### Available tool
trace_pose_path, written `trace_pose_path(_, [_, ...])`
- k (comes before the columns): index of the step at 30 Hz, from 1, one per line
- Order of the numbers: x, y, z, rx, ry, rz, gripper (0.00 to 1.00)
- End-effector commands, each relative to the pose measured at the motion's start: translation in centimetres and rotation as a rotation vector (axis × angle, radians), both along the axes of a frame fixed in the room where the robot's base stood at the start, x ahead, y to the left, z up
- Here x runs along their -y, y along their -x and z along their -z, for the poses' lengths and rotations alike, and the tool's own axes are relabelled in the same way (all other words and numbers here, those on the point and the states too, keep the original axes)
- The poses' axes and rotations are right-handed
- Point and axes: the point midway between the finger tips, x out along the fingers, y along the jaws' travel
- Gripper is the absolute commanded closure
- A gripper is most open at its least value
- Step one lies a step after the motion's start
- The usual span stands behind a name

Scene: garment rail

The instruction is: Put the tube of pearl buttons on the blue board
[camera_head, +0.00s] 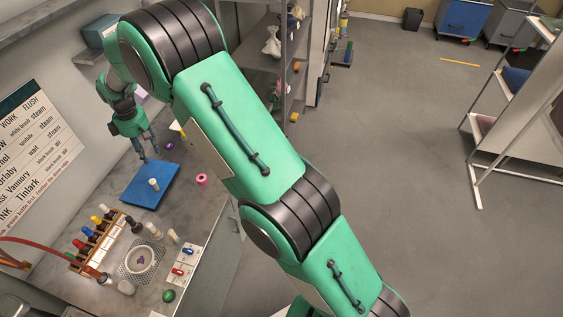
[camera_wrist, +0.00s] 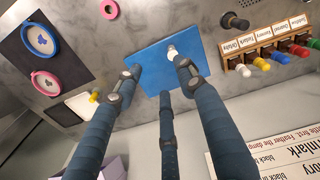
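The blue board (camera_head: 139,194) lies flat on the grey counter, and it also shows in the wrist view (camera_wrist: 150,60). A small pale tube (camera_head: 153,184) stands upright on it, with its white end showing in the wrist view (camera_wrist: 172,52). It may be the tube of pearl buttons; its contents are too small to tell. My gripper (camera_head: 148,148) is above the far edge of the board, apart from the tube. In the wrist view my gripper (camera_wrist: 157,75) has its fingers spread, with nothing held between them.
A wooden rack (camera_head: 113,228) of tubes with coloured caps stands nearer on the counter, beside a round dish (camera_head: 140,260) on a mesh mat. A sign (camera_head: 40,140) is on the wall.

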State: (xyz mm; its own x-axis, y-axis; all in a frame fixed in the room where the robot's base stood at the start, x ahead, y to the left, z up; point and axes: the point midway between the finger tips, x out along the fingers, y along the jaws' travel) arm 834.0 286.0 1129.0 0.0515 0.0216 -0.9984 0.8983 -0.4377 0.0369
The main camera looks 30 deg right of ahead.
Motion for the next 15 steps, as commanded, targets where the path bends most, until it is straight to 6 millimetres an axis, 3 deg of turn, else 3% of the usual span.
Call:
trace_pose_path(3, [2.0,1.2,-4.0,0.022,-0.01,0.054,0.6])
trace_pose_path(15, [8.4,6.9,-15.0,0.086,-0.044,0.237,0.6])
